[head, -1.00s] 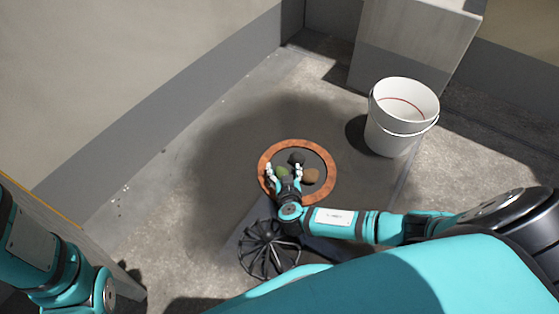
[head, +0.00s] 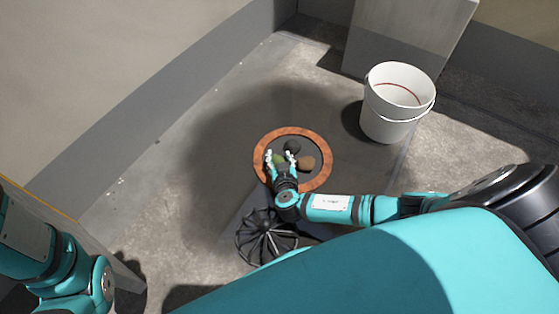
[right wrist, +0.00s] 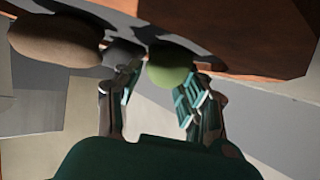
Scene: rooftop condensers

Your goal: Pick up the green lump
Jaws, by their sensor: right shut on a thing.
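The green lump (head: 279,158) lies inside an orange-brown ring (head: 324,167) on the dark patch of floor. My right gripper (head: 280,154) reaches into the ring from below in the head view, with a finger at each side of the lump. In the right wrist view, the green lump (right wrist: 170,66) shows at the fingertips, and the right gripper (right wrist: 160,85) is shut on it. Whether the lump is clear of the floor I cannot tell. My left arm shows at the lower left of the head view, but its gripper is out of the picture.
A brown lump (head: 306,164) and a black lump (head: 292,146) lie close by inside the ring. A black round grille (head: 267,236) lies below the ring. A white bucket (head: 396,121) stands at the right, before a grey block (head: 410,45). Floor left of the ring is clear.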

